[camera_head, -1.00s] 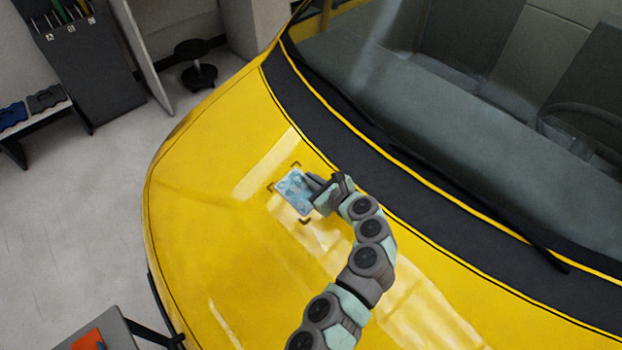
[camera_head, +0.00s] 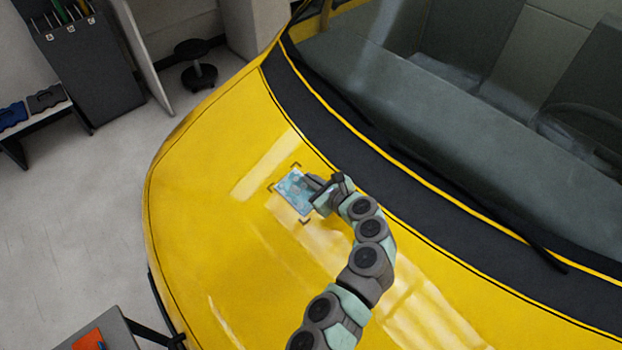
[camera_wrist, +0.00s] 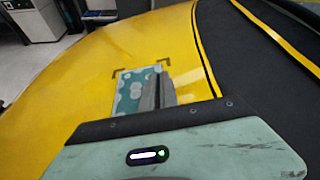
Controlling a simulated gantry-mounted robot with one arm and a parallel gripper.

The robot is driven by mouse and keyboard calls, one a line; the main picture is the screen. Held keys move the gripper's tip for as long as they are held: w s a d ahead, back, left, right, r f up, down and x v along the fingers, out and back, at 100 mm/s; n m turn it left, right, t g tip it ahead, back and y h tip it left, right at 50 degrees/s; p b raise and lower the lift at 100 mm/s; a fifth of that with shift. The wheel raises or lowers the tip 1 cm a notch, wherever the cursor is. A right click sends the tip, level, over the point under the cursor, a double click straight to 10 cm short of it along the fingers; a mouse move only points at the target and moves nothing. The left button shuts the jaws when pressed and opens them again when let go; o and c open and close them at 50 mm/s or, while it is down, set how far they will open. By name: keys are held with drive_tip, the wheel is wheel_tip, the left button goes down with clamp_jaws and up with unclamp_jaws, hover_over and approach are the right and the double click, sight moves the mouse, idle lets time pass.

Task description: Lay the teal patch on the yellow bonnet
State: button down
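The teal patch (camera_head: 292,193), a small rectangle with pale blotches, is at the yellow bonnet (camera_head: 200,200), within dark corner marks. It also shows in the wrist view (camera_wrist: 130,91), with corner marks just beyond its far edge. My gripper (camera_head: 313,183) is at the patch's right side, low over the bonnet. In the wrist view its grey fingers (camera_wrist: 156,92) are close together over the patch's right part and look shut on it. They hide that part of the patch. I cannot tell whether the patch lies fully flat on the bonnet.
The dark strip (camera_head: 300,105) below the windscreen, with a wiper (camera_head: 480,205), is to the right of my gripper. A small table (camera_head: 110,330) with an orange sheet (camera_head: 88,340) stands at the lower left. A stool (camera_head: 197,70) is behind. The bonnet left of the patch is clear.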

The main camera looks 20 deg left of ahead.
drive_tip(key=shift+f, duration=0.2)
drive_tip(key=c, duration=1.6)
unclamp_jaws()
drive_tip(key=shift+r, duration=0.1)
drive_tip(key=shift+o, duration=0.2)
drive_tip(key=shift+d, duration=0.1)
drive_tip(key=v, duration=1)
drive_tip(key=shift+s+d+r+b, duration=0.1)
drive_tip(key=shift+s+d+b, duration=0.2)
drive_tip(key=shift+b, duration=0.1)
